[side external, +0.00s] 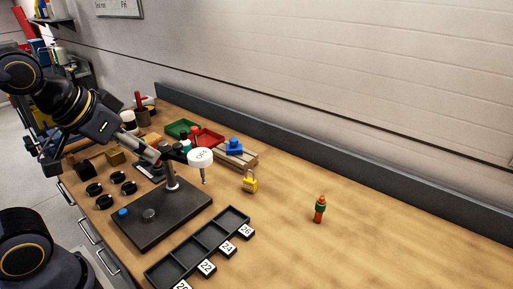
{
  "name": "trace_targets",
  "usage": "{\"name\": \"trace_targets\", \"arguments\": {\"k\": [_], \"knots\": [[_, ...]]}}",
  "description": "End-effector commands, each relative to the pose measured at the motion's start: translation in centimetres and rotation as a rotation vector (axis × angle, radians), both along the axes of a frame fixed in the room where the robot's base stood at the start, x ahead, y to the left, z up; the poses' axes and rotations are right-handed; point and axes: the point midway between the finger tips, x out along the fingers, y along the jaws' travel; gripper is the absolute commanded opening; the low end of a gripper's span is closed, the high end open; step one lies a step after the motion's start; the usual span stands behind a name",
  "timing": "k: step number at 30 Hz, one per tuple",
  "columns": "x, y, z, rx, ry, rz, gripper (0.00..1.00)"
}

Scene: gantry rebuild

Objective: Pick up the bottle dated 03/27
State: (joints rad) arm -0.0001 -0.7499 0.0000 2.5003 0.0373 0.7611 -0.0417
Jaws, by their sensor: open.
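A small orange bottle-like item (319,213) with a green band stands upright and alone on the right half of the bench. No date is readable on it, so I cannot tell whether it is the bottle dated 03/27. My gripper (43,152) seems to be the dark, small shape at the far left, beside my wrist and well away from that item. It is open, with nothing visible in it, though its fingers are hard to make out.
A dark compartment tray (190,262) with numbered tags lies in front. Behind it are a black stand base (150,224), a white disc (200,157) and a yellow padlock (250,182). Red (211,139) and green bins sit farther back. The right side of the bench (400,255) is clear.

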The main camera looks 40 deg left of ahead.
Motion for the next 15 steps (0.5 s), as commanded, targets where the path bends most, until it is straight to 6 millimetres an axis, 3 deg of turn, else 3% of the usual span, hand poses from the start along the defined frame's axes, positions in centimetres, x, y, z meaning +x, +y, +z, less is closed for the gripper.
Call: {"name": "trace_targets", "arguments": {"k": [4,8,11,15], "knots": [[6.1,2.1,3.9,0.100,-0.299,0.009,0.54],[11.8,5.5,5.5,0.199,-0.503,0.001,0.54],[15.0,8.3,4.4,0.230,-0.597,-0.034,0.54],[16.4,13.2,-0.6,0.167,-0.634,-0.065,0.54]]}}
